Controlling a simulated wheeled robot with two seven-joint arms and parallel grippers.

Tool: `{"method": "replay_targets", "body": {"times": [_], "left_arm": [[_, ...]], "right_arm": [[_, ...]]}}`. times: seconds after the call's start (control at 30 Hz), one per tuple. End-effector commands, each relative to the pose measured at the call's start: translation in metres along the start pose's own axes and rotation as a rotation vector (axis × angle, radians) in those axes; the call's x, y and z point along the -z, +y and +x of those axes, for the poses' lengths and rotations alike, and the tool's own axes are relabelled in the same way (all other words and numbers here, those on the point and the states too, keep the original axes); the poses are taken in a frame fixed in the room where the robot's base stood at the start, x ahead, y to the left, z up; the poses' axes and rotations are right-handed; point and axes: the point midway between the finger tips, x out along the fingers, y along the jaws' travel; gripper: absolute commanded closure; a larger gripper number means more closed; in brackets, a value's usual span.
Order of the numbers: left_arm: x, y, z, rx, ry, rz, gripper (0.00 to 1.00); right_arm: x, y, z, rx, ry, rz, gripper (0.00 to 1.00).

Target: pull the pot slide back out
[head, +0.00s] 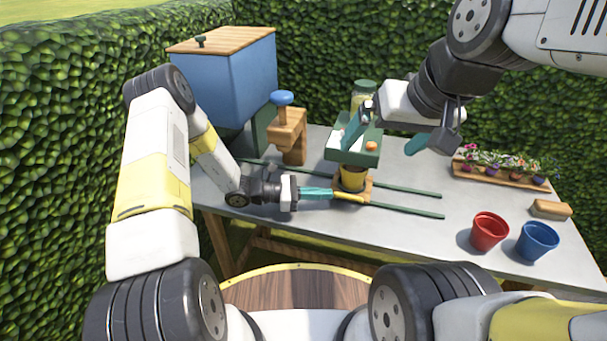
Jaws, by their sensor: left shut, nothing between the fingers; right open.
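The pot slide (368,184) is a small wooden plate lying between two green rails (405,209) on the grey table. A yellow pot (351,180) stands on it, below a green tray-like part (352,157); its top is partly hidden. A yellow bar, seemingly the slide's handle (348,197), sticks out to the left. My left gripper (329,193) is shut and empty, its teal fingertips at the bar's left end; I cannot tell whether they touch. My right gripper (386,139) is open above the table, one finger overlapping the green part in view.
A blue box with a wooden lid (228,82) and a wooden post with a blue knob (289,128) stand at the left. A red pot (488,232), a blue pot (537,242), a brush-like block (550,209) and a flower tray (500,178) are at the right.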

Motion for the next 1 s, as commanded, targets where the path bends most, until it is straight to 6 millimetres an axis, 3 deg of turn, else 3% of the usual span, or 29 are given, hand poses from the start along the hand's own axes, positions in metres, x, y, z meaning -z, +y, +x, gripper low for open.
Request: {"method": "replay_targets", "body": {"times": [0.3, 0.6, 0.8, 1.0], "left_arm": [[-0.010, -0.035, 0.085, 0.005, -0.002, -0.003, 1.00], [-0.018, -0.061, 0.154, 0.005, -0.001, -0.001, 1.00], [-0.021, -0.072, 0.183, 0.002, 0.000, -0.001, 1.00], [-0.023, -0.078, 0.199, 0.001, 0.000, -0.001, 1.00]], "right_arm": [[0.000, 0.000, 0.000, 0.000, 0.000, 0.000, 0.01], [0.000, 0.000, 0.000, 0.000, 0.000, 0.000, 0.01], [0.000, 0.000, 0.000, 0.000, 0.000, 0.000, 0.01], [0.000, 0.000, 0.000, 0.000, 0.000, 0.000, 0.01]]}}
